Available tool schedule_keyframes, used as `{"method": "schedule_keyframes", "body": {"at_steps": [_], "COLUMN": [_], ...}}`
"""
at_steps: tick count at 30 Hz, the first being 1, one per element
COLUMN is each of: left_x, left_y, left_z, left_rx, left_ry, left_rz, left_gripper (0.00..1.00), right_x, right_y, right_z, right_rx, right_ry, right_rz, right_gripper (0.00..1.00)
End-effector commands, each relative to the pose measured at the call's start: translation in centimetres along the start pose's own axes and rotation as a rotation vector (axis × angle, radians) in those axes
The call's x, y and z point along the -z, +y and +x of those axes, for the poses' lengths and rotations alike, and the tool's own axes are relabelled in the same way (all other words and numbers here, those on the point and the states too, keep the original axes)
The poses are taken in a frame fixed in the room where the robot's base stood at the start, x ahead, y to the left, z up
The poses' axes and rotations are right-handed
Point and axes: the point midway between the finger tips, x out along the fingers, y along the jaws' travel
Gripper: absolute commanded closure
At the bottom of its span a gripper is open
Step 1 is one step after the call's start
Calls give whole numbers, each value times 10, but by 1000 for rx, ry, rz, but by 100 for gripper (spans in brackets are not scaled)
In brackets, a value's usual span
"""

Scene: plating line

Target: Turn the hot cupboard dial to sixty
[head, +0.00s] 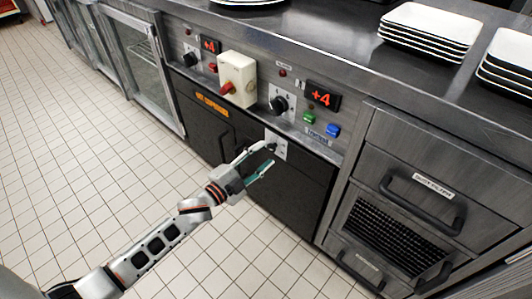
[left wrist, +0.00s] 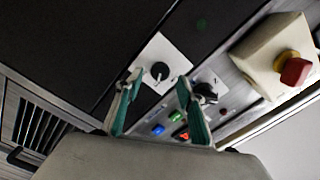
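A black dial on a white plate (head: 277,150) is set on the dark cupboard front below the control strip. In the left wrist view the dial (left wrist: 160,71) lies between and beyond my fingertips, its pointer line visible but its scale unreadable. My left gripper (head: 264,157) is open, its green-padded fingers apart on either side of the dial in the wrist view. I cannot tell whether they touch it. An orange "hot cupboard" label (head: 212,103) is on the dark front to the left. My right gripper is not in view.
Another black dial (head: 279,104) sits on the strip above, near a red "+4" display (head: 322,97), green button (head: 309,117) and blue button (head: 333,130). A cream box with a red knob (head: 237,75) protrudes. Drawers (head: 420,185) stand right; plates (head: 430,27) are on the counter.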

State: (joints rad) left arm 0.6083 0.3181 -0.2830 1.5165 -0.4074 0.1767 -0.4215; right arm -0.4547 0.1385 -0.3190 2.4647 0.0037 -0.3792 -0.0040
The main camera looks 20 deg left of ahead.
Motion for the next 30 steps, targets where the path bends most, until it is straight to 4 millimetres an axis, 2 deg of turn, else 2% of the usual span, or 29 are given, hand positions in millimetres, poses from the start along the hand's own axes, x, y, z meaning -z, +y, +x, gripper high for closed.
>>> {"method": "schedule_keyframes", "body": {"at_steps": [3,9,15,20,30], "left_x": [0,0,0,0,0], "left_y": [2,2,1,1,1], "left_z": [-27,-66,-91,-98,-98], "left_rx": [-4,-2,-2,-2,-1], "left_ry": [-1,-2,-1,-1,-1], "left_rz": [-1,-2,0,0,0], "left_gripper": [61,61,61,61,61], "right_x": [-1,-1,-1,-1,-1], "right_y": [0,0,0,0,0], "right_z": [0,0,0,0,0], "right_rx": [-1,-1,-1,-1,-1], "right_ry": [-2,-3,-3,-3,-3], "right_rz": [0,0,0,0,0], "right_gripper": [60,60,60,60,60]}}
